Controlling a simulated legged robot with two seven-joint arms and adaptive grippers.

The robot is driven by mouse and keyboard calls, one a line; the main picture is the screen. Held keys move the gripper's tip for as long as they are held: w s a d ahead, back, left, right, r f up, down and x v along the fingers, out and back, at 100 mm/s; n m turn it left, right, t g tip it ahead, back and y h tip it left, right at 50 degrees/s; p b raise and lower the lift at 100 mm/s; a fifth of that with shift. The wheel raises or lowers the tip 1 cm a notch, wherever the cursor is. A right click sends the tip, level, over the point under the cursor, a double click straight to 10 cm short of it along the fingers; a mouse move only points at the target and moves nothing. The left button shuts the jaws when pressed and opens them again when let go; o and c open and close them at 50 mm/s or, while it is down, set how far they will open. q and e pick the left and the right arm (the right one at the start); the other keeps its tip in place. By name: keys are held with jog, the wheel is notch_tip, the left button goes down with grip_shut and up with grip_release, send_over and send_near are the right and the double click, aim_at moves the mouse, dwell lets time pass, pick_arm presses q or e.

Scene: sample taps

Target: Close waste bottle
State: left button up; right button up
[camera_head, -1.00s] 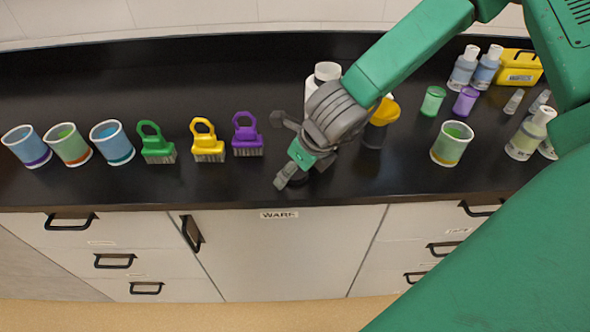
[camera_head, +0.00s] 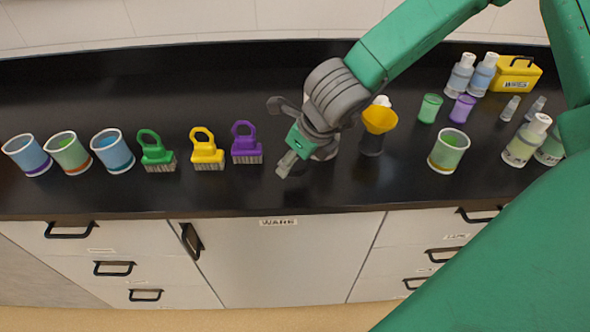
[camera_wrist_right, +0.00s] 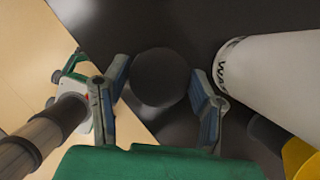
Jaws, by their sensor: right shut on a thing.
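A large white bottle (camera_wrist_right: 280,80) with partly readable lettering starting "WA", seemingly the waste bottle, is just right of the fingers, apart from the cap. In the head view my gripper and forearm hide most of this bottle; a pale part (camera_head: 327,152) shows below the gripper. My left gripper is not seen in the head view.
A green cup (camera_head: 448,151) and several bottles stand right.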

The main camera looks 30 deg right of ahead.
pick_arm(q)
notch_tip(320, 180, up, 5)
jog(key=p, duration=0.4)
pick_arm(e)
notch_tip(320, 180, up, 23)
jog(key=shift+f, duration=0.1)
